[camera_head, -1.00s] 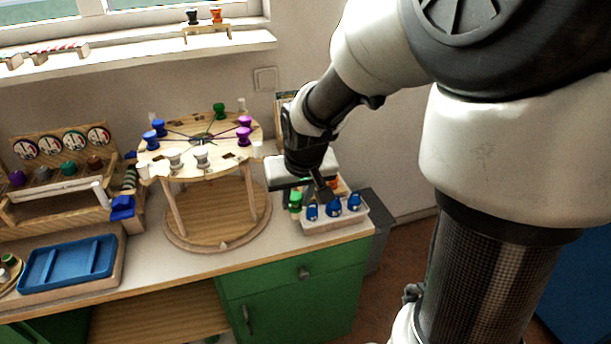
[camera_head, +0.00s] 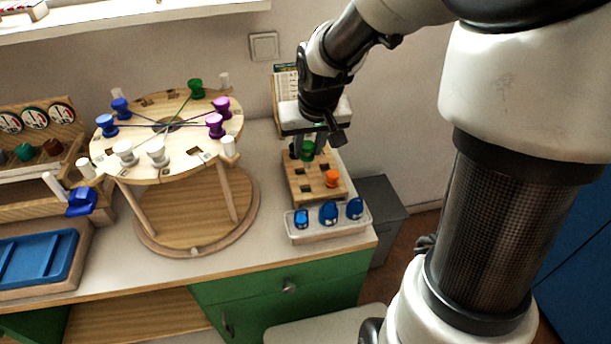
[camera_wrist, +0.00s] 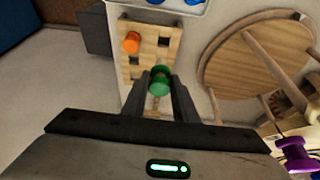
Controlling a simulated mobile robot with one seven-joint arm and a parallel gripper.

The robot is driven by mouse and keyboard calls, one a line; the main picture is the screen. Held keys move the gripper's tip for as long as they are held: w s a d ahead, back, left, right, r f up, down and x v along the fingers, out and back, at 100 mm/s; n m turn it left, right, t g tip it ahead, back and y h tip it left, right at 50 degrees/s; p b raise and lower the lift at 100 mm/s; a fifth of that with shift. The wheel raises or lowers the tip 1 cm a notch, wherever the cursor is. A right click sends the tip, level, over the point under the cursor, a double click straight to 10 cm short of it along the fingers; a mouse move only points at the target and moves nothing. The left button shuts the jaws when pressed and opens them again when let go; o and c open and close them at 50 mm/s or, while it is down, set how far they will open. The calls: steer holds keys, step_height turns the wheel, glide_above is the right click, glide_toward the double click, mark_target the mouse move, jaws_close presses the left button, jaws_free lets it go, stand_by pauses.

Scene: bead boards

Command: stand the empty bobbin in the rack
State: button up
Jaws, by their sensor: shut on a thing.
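The rack is a wooden block with square holes (camera_head: 300,187) at the right end of the counter; it also shows in the wrist view (camera_wrist: 174,52). An orange bobbin (camera_head: 331,178) stands in one of its holes, and other holes are open. My gripper (camera_head: 309,147) points down over the rear part of the rack. It is shut on a green bobbin (camera_wrist: 159,80), which looks upright between the fingers; it also shows in the head view (camera_head: 308,155). I cannot tell whether the bobbin's lower end is in a hole or above it.
A white tray (camera_head: 328,232) with several blue pieces stands in front of the rack. A round board on legs (camera_head: 185,165) with coloured bobbins and stretched threads stands to the left. A wall and a small card stand (camera_head: 284,90) are close behind. A grey bin (camera_head: 378,205) is at the right.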

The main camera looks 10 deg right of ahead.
steer(key=shift+w+a+f, duration=0.1)
steer(key=shift+w+f, duration=0.25)
steer(key=shift+f, duration=0.2)
steer(key=shift+a+f+b, duration=0.1)
steer(key=shift+f+b, duration=0.2)
steer(key=shift+b, duration=0.05)
step_height(320, 180, down, 9)
steer(key=shift+f+b, duration=0.1)
steer(key=shift+b, duration=1.15)
steer(key=shift+f+b, duration=0.25)
steer(key=shift+b, duration=0.05)
steer(key=o, duration=1.1)
steer(key=shift+r, duration=0.1)
steer(key=shift+r, duration=0.1)
